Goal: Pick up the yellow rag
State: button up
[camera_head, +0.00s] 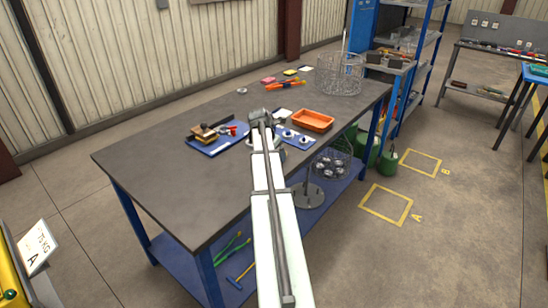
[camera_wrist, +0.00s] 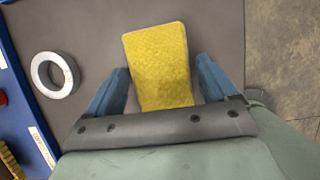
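The yellow rag (camera_wrist: 160,65) lies on the dark grey table top in the wrist view. It is a flat, textured, roughly rectangular piece, slightly tilted. My gripper (camera_wrist: 163,70) is open, with one blue finger on each side of the rag. A gap shows between each finger and the rag's edges. The rag's lower end is hidden behind the gripper body. In the head view my gripper (camera_head: 263,119) is over the middle of the workbench, and my arm hides the rag there.
A metal ring (camera_wrist: 55,75) lies left of the rag. A blue mat (camera_head: 214,142) with tools is on the left. An orange tray (camera_head: 312,120) and wire basket (camera_head: 340,74) stand on the right of the workbench (camera_head: 150,165). Its left part is clear.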

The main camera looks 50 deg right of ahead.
jog(key=c, duration=0.8)
jog(key=shift+r, duration=5.1)
